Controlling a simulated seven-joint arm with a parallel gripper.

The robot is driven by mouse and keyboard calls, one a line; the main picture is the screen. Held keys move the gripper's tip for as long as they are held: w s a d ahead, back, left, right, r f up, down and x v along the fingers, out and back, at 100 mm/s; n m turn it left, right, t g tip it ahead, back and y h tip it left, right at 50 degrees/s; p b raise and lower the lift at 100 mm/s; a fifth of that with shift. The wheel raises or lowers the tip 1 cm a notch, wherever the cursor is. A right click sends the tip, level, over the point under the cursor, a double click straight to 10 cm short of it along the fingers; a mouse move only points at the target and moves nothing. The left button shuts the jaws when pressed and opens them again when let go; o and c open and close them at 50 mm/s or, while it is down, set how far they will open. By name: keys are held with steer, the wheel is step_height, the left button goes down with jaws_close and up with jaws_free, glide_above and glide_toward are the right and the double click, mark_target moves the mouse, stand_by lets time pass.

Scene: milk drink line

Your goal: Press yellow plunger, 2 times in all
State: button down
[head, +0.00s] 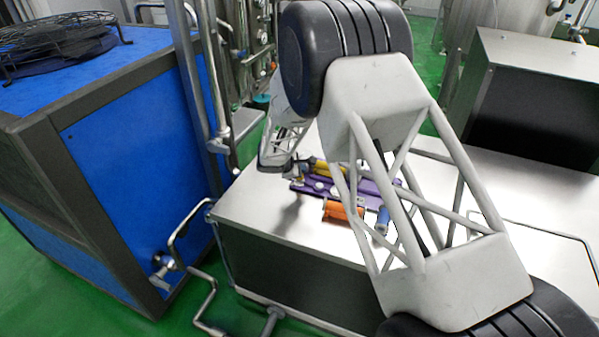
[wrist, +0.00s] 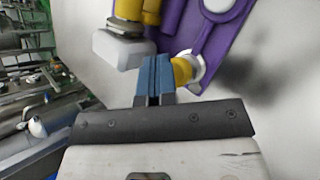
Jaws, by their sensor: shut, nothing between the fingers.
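In the wrist view, my gripper (wrist: 153,75) shows two blue fingers pressed together, with nothing between them. Just right of the fingertips is a small yellow plunger (wrist: 183,70) in a white ring on a purple base (wrist: 225,35). The fingers partly cover it, and I cannot tell whether they touch it. In the head view, the purple base (head: 375,187) lies on the metal table, partly behind my arm. My gripper (head: 293,169) is at its left end, small and hard to make out. The plunger is not clear there.
A yellow cylinder (wrist: 130,10) with a white block (wrist: 120,48) lies left of the fingers. An orange part (head: 343,211) and a blue part (head: 382,220) lie in front of the base. The metal table (head: 265,215) is bare at front left. Pipes (head: 205,100) stand at left.

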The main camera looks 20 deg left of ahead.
steer(key=shift+f, duration=0.15)
steer(key=shift+r, duration=0.2)
stand_by(0.4)
steer(key=shift+r, duration=1.25)
steer(key=shift+r, duration=0.2)
steer(key=shift+r, duration=2.35)
